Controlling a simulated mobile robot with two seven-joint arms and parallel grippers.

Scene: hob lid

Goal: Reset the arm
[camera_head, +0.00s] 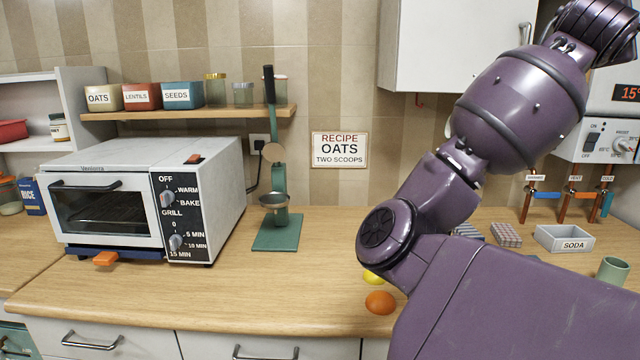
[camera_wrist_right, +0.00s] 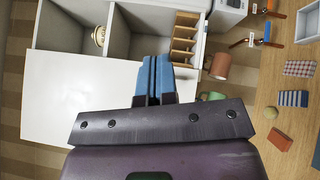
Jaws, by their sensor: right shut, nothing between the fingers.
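My purple right arm (camera_head: 525,105) fills the right part of the head view, raised and bent in front of the worktop and the white wall cabinet. Its hand is not clearly seen there. In the right wrist view, my right gripper (camera_wrist_right: 153,80) has its blue fingers together, with nothing between them. The fingers appear in front of an open white cabinet (camera_wrist_right: 80,95); I cannot tell the distance to it. My left gripper is in neither view. The arm hides part of the worktop behind it.
A toaster oven (camera_head: 105,205) and a green stand (camera_head: 275,230) occupy the left worktop (camera_head: 230,300). An orange ball (camera_head: 380,302) and a yellow one (camera_head: 372,277) lie beside my arm. A soda tray (camera_head: 565,238) and a green cup (camera_head: 612,270) are at right.

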